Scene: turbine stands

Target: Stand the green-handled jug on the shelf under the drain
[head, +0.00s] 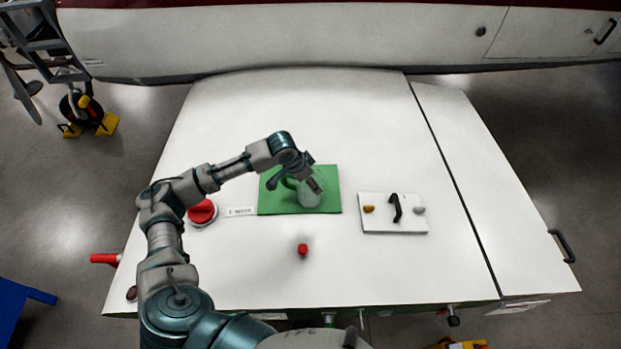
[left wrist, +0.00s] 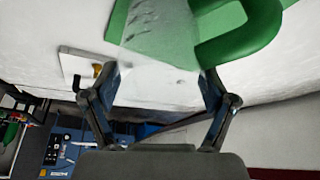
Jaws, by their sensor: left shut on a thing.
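The jug (head: 309,199), clear and pale with a green handle, is at the green mat (head: 328,176) on the white top. Whether its base touches the mat is unclear. My left gripper (head: 298,183) is shut on the jug. In the left wrist view the jug's clear body (left wrist: 160,35) and green handle (left wrist: 245,38) show beyond the fingers of my left gripper (left wrist: 163,76). My right gripper is not in view. I cannot clearly make out the shelf or the drain; small fittings (head: 329,320) stick out at the front edge.
A red round button (head: 202,213) lies left of the mat, partly behind my arm. A white plate with a black handle (head: 395,208) lies to its right. A small red knob (head: 303,249) stands in front. The back of the white top (head: 300,105) is clear.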

